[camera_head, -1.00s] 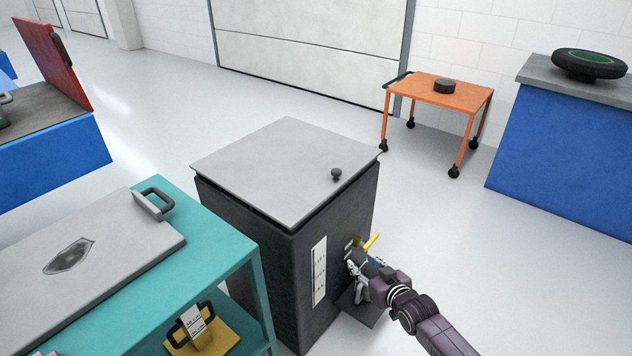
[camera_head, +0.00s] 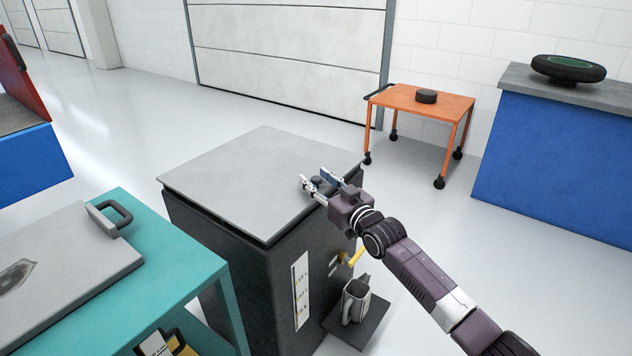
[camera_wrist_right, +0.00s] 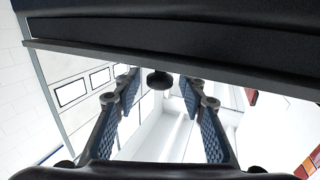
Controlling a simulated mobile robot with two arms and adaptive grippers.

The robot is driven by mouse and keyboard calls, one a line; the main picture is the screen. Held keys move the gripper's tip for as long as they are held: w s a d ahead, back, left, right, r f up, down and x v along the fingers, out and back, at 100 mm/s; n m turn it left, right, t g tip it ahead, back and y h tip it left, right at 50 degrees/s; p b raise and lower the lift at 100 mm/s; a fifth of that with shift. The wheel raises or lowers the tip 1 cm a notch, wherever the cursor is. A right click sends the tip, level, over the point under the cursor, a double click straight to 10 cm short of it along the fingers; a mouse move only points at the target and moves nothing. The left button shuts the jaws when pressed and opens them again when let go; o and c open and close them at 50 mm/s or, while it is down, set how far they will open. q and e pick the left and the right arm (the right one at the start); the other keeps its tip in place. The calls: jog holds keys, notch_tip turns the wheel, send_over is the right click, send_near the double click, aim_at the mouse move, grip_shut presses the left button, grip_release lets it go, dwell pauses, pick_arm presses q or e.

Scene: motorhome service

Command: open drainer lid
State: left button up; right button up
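The drainer (camera_head: 238,265) is a dark grey box in the middle of the head view. Its flat light-grey lid (camera_head: 245,170) lies on top and looks closed. A small dark round knob (camera_head: 317,181) stands near the lid's right edge, partly hidden by my right gripper (camera_head: 315,177). That gripper is open, its two fingers apart above the lid's edge near the knob. In the right wrist view the knob (camera_wrist_right: 159,80) shows between the spread blue-padded fingers, with a gap on each side. My left gripper is in neither view.
A metal jug (camera_head: 355,300) stands on a low shelf below a yellow tap handle (camera_head: 352,258). A teal cart (camera_head: 190,262) stands close on the left. An orange trolley (camera_head: 400,99) and a blue counter (camera_head: 560,160) are at the back right, with open floor between.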

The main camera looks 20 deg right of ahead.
jog(key=shift+w, duration=0.25)
grip_shut()
jog(key=shift+r, duration=0.15)
dwell(0.4)
